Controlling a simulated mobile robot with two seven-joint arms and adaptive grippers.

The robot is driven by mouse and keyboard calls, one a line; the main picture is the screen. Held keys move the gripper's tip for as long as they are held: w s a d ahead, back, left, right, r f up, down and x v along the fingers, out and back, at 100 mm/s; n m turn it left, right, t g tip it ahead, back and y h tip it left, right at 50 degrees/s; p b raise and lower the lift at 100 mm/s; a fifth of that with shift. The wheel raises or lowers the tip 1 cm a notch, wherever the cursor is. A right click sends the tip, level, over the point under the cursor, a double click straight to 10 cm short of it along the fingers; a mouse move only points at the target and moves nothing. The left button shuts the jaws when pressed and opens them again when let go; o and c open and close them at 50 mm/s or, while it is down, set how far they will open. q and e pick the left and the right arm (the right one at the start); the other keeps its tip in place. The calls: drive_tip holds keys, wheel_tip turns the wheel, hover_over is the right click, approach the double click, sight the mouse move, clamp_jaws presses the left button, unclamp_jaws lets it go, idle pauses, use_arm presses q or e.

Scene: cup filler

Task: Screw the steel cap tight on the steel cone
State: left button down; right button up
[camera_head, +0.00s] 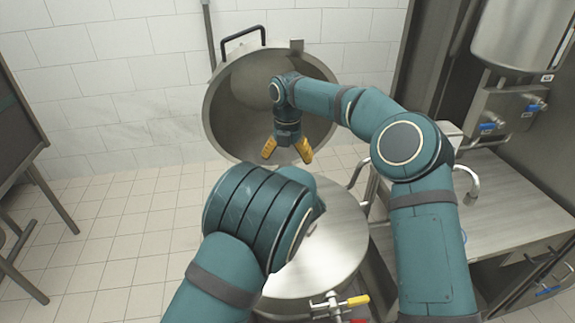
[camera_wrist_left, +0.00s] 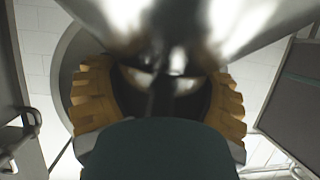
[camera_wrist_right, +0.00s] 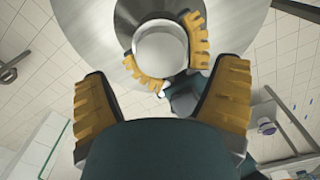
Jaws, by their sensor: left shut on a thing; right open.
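My right gripper (camera_head: 288,150) is open and empty, pointing down in front of a large steel vessel. In the right wrist view its spread fingers (camera_wrist_right: 160,100) stand on both sides below the round, pale steel cap (camera_wrist_right: 160,53), apart from it. My left gripper's yellow fingers curl around the cap's sides in that view. In the left wrist view my left gripper (camera_wrist_left: 163,100) is shut on a shiny round steel part, with a broad shiny steel surface above. The steel cone (camera_wrist_right: 225,18) appears as a wide disc behind the cap. Whether the cap sits squarely on it is hidden.
A wide round steel top (camera_head: 335,245) lies below my left arm, with a yellow-handled valve (camera_head: 338,305) at its front. The open steel vessel (camera_head: 225,120) stands behind. A steel counter (camera_head: 510,205) with pipes is at the right.

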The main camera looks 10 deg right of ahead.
drive_tip(key=shift+o, duration=1)
drive_tip(key=shift+r, duration=0.1)
wheel_tip(320, 180, up, 12)
use_arm(q)
unclamp_jaws()
drive_tip(key=v, duration=1.2)
